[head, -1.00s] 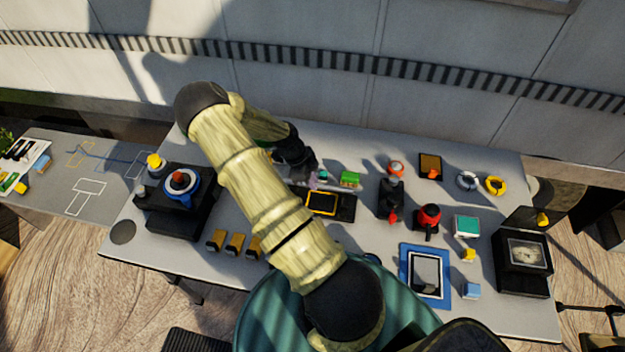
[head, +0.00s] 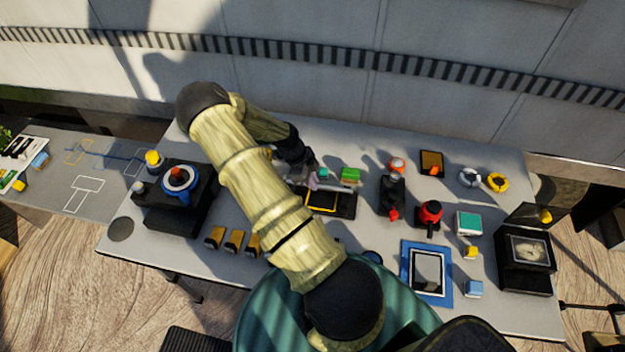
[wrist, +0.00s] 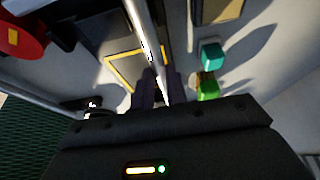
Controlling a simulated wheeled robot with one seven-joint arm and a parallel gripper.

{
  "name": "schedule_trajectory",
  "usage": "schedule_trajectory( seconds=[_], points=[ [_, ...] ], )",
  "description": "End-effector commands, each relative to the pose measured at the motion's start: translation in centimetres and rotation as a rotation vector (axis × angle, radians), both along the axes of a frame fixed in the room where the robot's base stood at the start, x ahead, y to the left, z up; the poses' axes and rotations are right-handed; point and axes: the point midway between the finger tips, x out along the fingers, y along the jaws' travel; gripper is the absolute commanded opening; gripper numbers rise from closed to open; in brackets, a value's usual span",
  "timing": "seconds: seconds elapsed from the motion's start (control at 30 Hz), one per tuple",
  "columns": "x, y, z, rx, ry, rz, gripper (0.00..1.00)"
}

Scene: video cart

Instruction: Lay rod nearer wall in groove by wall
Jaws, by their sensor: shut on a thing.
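My gripper (wrist: 160,88) is shut on a slim pale rod (wrist: 150,40), which runs up and away between the fingers in the wrist view. The rod is over a dark panel with a yellow-outlined frame, and I cannot tell whether it touches anything below. I cannot make out the groove or a second rod clearly.
A green block (head: 350,175) and a teal block (wrist: 212,55) stand close beside the gripper. A black device with a blue ring (head: 193,187) is at the left. Black and red items (head: 391,193) stand at the right. The wall (head: 300,85) runs behind the table.

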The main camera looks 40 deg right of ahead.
Motion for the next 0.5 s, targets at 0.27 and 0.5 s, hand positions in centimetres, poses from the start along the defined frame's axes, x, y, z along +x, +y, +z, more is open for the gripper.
schedule_trajectory(
  seconds=[0.27, 0.5],
  points=[
    [0.00, -0.01, -0.26, 0.000, 0.000, 0.000, 0.40],
    [0.00, 0.00, -0.26, 0.000, 0.000, 0.000, 0.40]
  ],
)
